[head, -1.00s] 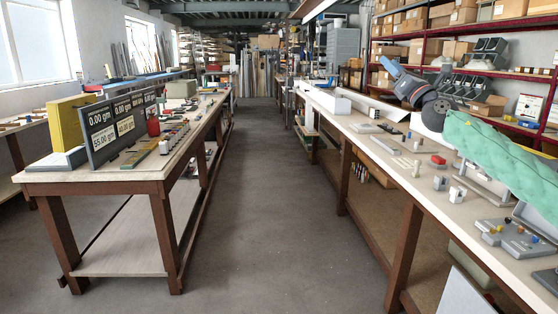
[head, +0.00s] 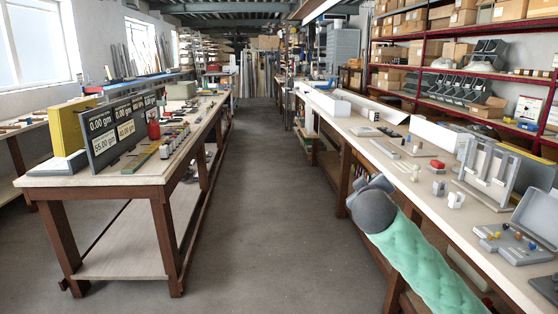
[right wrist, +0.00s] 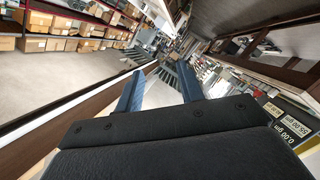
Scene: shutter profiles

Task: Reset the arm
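My right gripper shows in the right wrist view (right wrist: 160,68), where its two blue fingers stand apart with nothing between them. In the head view my right arm, in a green quilted sleeve, hangs low over the aisle at the front edge of the right bench. Its dark grey rounded wrist end shows there, but the fingers are hidden. My left gripper is not in view.
The right bench (head: 385,152) carries a red-topped block (head: 437,164), small metal parts, a grey upright fixture (head: 488,168) and a grey case. The left bench (head: 75,182) holds gram displays (head: 122,127) and a yellow box (head: 72,122). The aisle floor (head: 265,200) is clear.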

